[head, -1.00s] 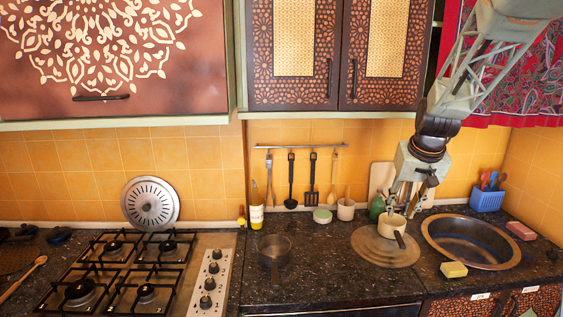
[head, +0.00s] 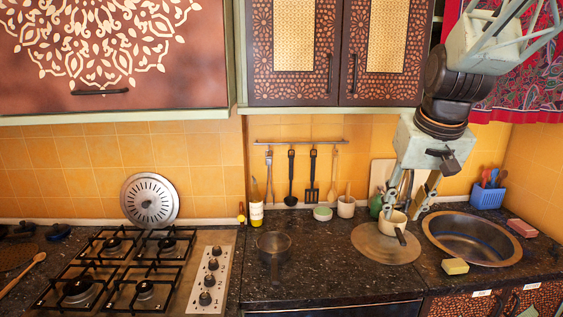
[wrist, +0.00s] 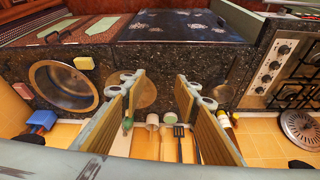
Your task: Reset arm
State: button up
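My gripper (head: 402,210) is over the right part of the counter in the head view, pointing down. Its two fingers are spread apart, and the wrist view shows an empty gap (wrist: 158,90) between them. In the wrist view the board (wrist: 146,92) shows between the fingers, and I cannot make out the pot there.
The sink (head: 470,242) is to the right, with a yellow sponge (head: 455,267) at its front. A green bottle (head: 376,206) and a mug (head: 346,207) stand by the wall. A dark pot (head: 273,247) stands left, beside the stove (head: 130,270). Cabinets (head: 340,60) hang above.

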jog(key=s+a+b, duration=0.1)
jog(key=s+a, duration=0.3)
jog(key=s, duration=1.3)
jog(key=s+a+f+n+b, duration=0.1)
jog(key=s+a+b, duration=0.1)
jog(key=s, duration=1.5)
jog(key=shift+s+a+f, duration=0.15)
jog(key=shift+a, duration=0.75)
